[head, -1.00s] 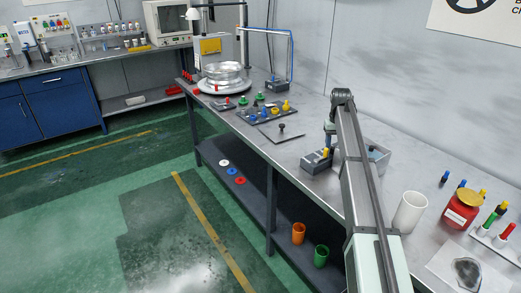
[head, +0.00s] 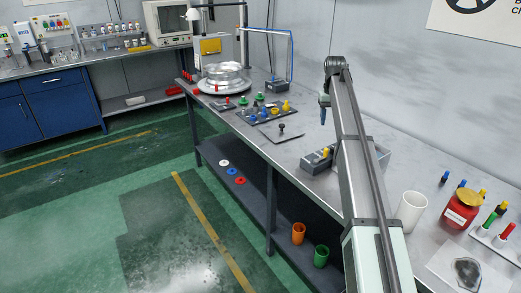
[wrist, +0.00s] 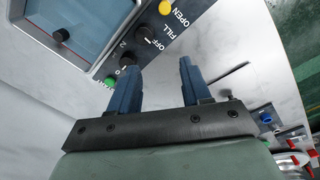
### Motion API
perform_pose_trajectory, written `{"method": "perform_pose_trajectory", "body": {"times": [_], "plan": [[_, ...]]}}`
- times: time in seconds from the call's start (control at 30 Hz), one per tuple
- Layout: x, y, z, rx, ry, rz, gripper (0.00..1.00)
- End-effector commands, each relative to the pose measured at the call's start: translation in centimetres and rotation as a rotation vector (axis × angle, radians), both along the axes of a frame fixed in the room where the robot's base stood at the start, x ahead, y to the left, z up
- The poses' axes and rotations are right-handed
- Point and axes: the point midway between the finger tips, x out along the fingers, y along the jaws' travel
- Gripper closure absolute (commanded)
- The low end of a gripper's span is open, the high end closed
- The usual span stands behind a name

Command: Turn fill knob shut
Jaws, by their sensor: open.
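The grey control box (head: 314,165) with a yellow knob (head: 326,152) stands on the bench, partly hidden by my arm. In the wrist view, the yellow knob (wrist: 165,6) is cut by the top edge beside the words FILL and OPEN, so its setting cannot be told. A black knob (wrist: 140,32) sits by OFF, and another black knob (wrist: 126,60) and a green one (wrist: 111,82) lie lower along the panel. My gripper (wrist: 157,65) is open and empty, apart from the knobs. In the head view my gripper (head: 324,108) hangs above the bench, behind the box.
A basin (head: 377,158) joins the box, mostly behind my arm. A dark plate with a black knob (head: 282,128) lies left of the box. A white cup (head: 411,212) and red jar (head: 460,210) stand to the right. Bare bench (head: 312,125) lies behind the box.

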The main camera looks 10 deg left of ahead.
Motion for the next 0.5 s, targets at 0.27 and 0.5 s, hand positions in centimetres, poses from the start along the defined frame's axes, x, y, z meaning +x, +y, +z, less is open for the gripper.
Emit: {"method": "perform_pose_trajectory", "body": {"times": [0.27,0.5], "plan": [[0.0,4.0,-2.3,-0.013,-0.015,-0.027,0.52],[-0.1,7.4,-4.2,-0.024,-0.029,-0.052,0.52]]}}
